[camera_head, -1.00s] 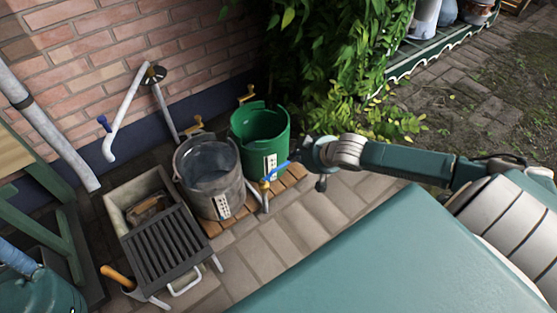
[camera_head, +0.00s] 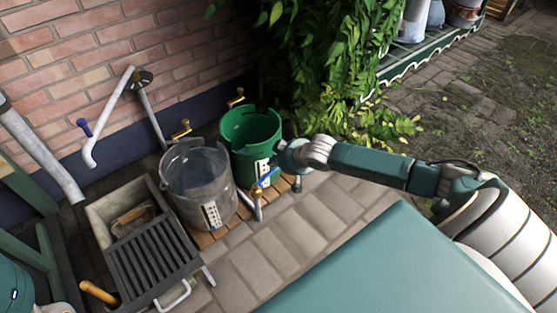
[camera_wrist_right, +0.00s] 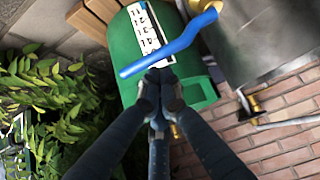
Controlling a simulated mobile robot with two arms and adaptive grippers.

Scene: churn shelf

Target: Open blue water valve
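The blue valve lever (camera_head: 268,177) sits on a brass tap in front of the green bucket (camera_head: 250,145), at the end of a metal pipe. In the right wrist view the lever (camera_wrist_right: 172,48) runs slantwise from the brass fitting (camera_wrist_right: 203,6) across the white level strip of the bucket. My right gripper (camera_wrist_right: 158,76) has its fingertips together just beside the lever's edge; they touch or nearly touch it, and I cannot tell which. Nothing shows gripped between them. In the head view the right gripper (camera_head: 281,163) is small at the lever's free end. My left gripper is not in view.
A grey metal bucket (camera_head: 190,180) stands left of the green one on a wooden slat base (camera_head: 205,240). A stone sink with a dark grate (camera_head: 150,255) is further left. A white pipe with another blue handle (camera_head: 84,127) is on the brick wall. Ivy (camera_head: 330,60) grows behind; paving (camera_head: 300,225) is clear in front.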

